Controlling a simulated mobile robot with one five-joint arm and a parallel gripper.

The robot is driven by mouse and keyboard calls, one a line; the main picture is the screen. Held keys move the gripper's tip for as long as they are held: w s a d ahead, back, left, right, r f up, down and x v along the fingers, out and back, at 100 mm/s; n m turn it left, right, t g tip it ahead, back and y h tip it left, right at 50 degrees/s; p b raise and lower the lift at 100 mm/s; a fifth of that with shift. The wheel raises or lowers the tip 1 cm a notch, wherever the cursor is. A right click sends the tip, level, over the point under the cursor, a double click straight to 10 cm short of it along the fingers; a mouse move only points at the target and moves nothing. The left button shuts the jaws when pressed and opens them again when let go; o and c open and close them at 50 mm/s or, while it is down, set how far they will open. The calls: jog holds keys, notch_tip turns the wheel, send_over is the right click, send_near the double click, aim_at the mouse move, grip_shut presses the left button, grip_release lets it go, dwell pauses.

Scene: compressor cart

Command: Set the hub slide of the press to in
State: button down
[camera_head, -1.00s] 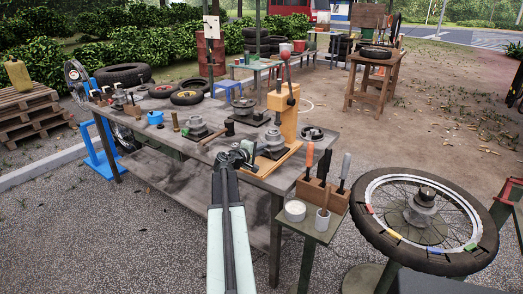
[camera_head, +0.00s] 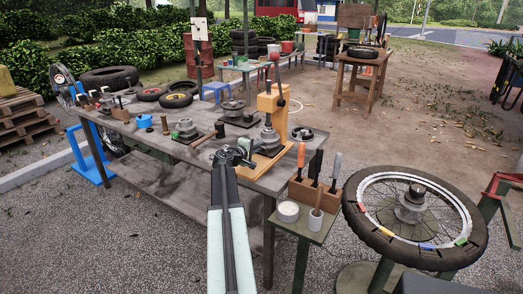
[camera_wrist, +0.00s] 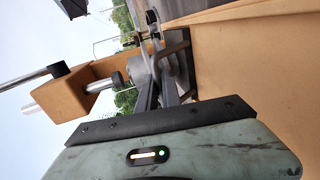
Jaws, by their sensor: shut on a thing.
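The orange press (camera_head: 272,112) stands at the right end of the grey workbench, with a red-knobbed lever on top. A grey stepped hub (camera_head: 268,142) sits low in front of its column, close to it. My gripper (camera_head: 236,156) is at the press's front left, low by its base. In the wrist view, the jaws (camera_wrist: 170,86) are closed at a dark bar-shaped handle (camera_wrist: 183,48) beside the press's orange surface (camera_wrist: 255,65). The press head with its metal rod (camera_wrist: 45,90) shows at left. The slide itself is largely hidden behind my gripper.
The workbench (camera_head: 190,160) carries hubs on dark plates (camera_head: 186,131) and a mallet (camera_head: 207,138) left of my gripper. A tool block (camera_head: 314,192) with upright handles stands on a small stand at right. A spoked wheel (camera_head: 357,225) lies beyond it.

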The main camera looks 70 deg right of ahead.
jog(key=shift+d, duration=0.15)
jog(key=c, duration=1.5)
grip_release()
jog(key=shift+s, duration=0.2)
jog(key=shift+c, duration=0.2)
jog(key=shift+w, duration=0.1)
jog(key=p+v, duration=0.1)
jog(key=v, duration=0.7)
jog(key=shift+p, duration=0.3)
